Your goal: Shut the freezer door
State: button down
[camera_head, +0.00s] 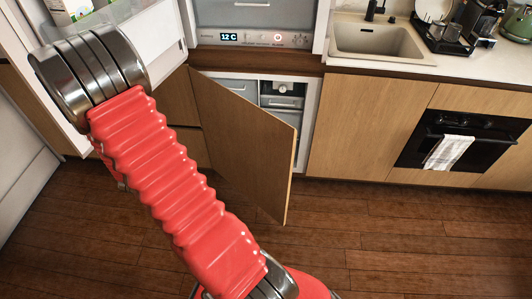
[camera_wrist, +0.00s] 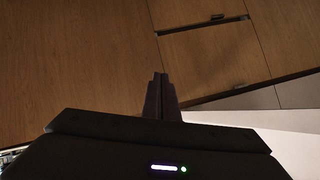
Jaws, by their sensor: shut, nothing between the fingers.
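The freezer door (camera_head: 240,140) is a wood panel below the fridge in the head view, and it stands open, swung out into the room. Behind it show the white freezer compartment and its drawers (camera_head: 283,102). My gripper (camera_wrist: 161,80) is shut and empty in the wrist view, pointing toward wood panels. I cannot tell whether the wood panel (camera_wrist: 70,70) there is the freezer door, or whether the fingers touch anything. In the head view my red arm crosses the left side, and the gripper's fingers are not clearly visible.
The upper fridge door (camera_head: 150,35) also stands open at upper left, close to my arm. A sink (camera_head: 376,40) and an oven (camera_head: 462,139) with a towel (camera_head: 448,152) are at right. The wood floor (camera_head: 400,235) is clear at front right.

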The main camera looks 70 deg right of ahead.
aim_at(281, 148)
jog(key=s+d+f+m+g+h, duration=0.1)
jog(key=s+d+f+g+h, duration=0.1)
jog(key=s, duration=0.7)
jog(key=s+d+f+m+g+h, duration=0.1)
jog(key=s+f+g, duration=0.3)
jog(key=s, duration=0.5)
jog(key=s+d+f+m+g+h, duration=0.2)
jog(key=s+g, duration=0.3)
jog(key=s, duration=0.4)
jog(key=shift+s+d+f+g+h, duration=0.2)
jog(key=shift+d+f+g+h, duration=0.15)
jog(key=shift+d+f, duration=0.4)
jog(key=shift+x, duration=7)
jog(key=shift+a, duration=0.1)
